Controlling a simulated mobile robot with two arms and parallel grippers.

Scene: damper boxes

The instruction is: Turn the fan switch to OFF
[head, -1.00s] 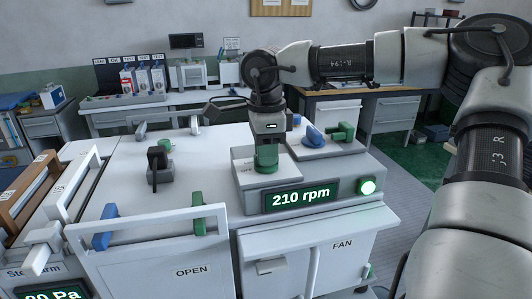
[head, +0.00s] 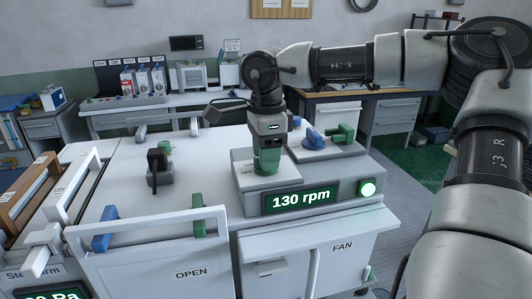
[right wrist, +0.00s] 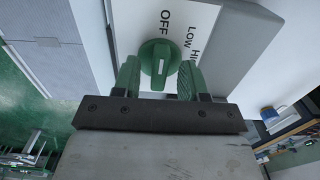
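The fan switch is a green round knob with a raised ridge (right wrist: 160,65) on a white plate marked OFF, Low and Hi. In the right wrist view its ridge points toward the word OFF. My right gripper (right wrist: 160,82) has one green finger on each side of the knob, with gaps beside the ridge, so it looks open around it. In the head view the right gripper (head: 268,152) points down over the plate and largely hides the knob. The fan display (head: 301,200) reads 130 rpm. My left gripper is not in view.
A blue knob (head: 313,137) and a green handle (head: 342,133) stand just right of my gripper. A black handle (head: 158,166) stands to the left. The white panel marked OPEN (head: 150,255) is in front.

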